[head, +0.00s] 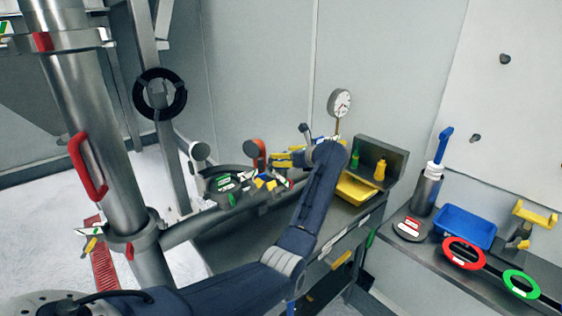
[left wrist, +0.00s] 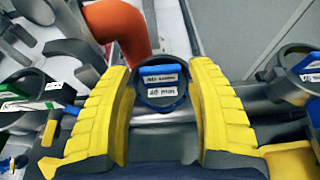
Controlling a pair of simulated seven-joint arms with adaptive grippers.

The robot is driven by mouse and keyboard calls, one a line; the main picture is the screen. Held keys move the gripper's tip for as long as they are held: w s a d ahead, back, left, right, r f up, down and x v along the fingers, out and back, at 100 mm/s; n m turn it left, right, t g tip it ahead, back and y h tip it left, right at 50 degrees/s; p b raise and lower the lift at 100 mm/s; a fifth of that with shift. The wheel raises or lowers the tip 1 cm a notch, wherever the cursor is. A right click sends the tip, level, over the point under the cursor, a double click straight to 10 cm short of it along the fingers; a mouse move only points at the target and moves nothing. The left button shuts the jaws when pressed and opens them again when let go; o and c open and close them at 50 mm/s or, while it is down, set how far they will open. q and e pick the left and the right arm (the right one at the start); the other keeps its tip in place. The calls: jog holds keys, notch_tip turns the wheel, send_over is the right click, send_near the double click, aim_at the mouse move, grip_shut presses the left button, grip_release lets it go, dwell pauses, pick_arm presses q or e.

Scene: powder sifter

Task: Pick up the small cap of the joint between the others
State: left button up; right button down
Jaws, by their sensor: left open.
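In the left wrist view, a small dark round cap (left wrist: 160,86) with white and blue labels sits on a grey pipe between two other labelled caps. The left one (left wrist: 22,92) has a green-and-white label and the right one (left wrist: 303,70) a blue-and-white label. My left gripper (left wrist: 166,85) is open, its yellow ribbed fingers on either side of the middle cap. I cannot tell whether they touch it. In the head view, my left gripper (head: 285,159) is over the pipe joint, and my arm partly hides that area. My right gripper is not in view.
An orange-red part (left wrist: 118,30) stands behind the caps. A yellow tray (head: 357,190) and a pressure gauge (head: 340,103) are near my wrist. A bench at right holds a blue tray (head: 465,227) and red (head: 464,253) and green (head: 521,284) rings. A thick steel column (head: 85,120) stands at left.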

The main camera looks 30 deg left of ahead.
pick_arm(q)
jog(key=shift+w+a+f, duration=0.2)
jog(key=shift+a+f, duration=0.05)
jog(key=shift+a, duration=0.25)
jog(key=c, duration=1.1)
jog(key=shift+o, duration=0.2)
jog(key=shift+r, duration=0.1)
